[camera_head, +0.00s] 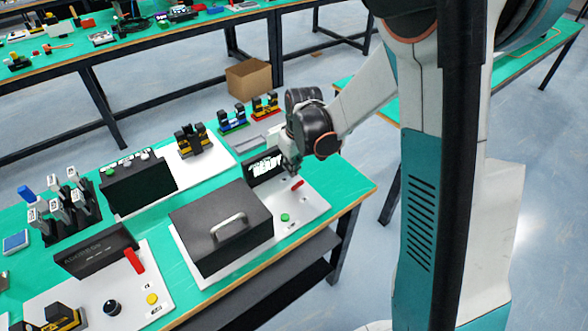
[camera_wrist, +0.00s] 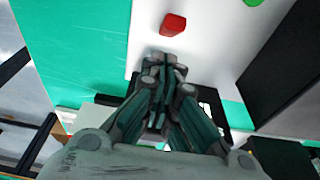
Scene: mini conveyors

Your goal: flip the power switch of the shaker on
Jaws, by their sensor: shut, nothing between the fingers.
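A small red switch (camera_head: 297,184) sits on the white base plate (camera_head: 313,206) of a machine with a black lidded box (camera_head: 212,238) and a dark display (camera_head: 262,167) reading "READY". I cannot read a name marking it as the shaker. My gripper (camera_head: 290,172) is shut and empty, pointing down just behind the red switch, close to the display. In the wrist view the red switch (camera_wrist: 173,24) lies just ahead of my shut fingertips (camera_wrist: 164,62), with a small gap. Its exact tilt is hard to tell.
A green button (camera_head: 285,217) is on the same plate. Another machine with a red lever (camera_head: 134,260), a yellow button (camera_head: 152,299) and a black knob (camera_head: 112,307) stands at lower left. The plate's right end is clear.

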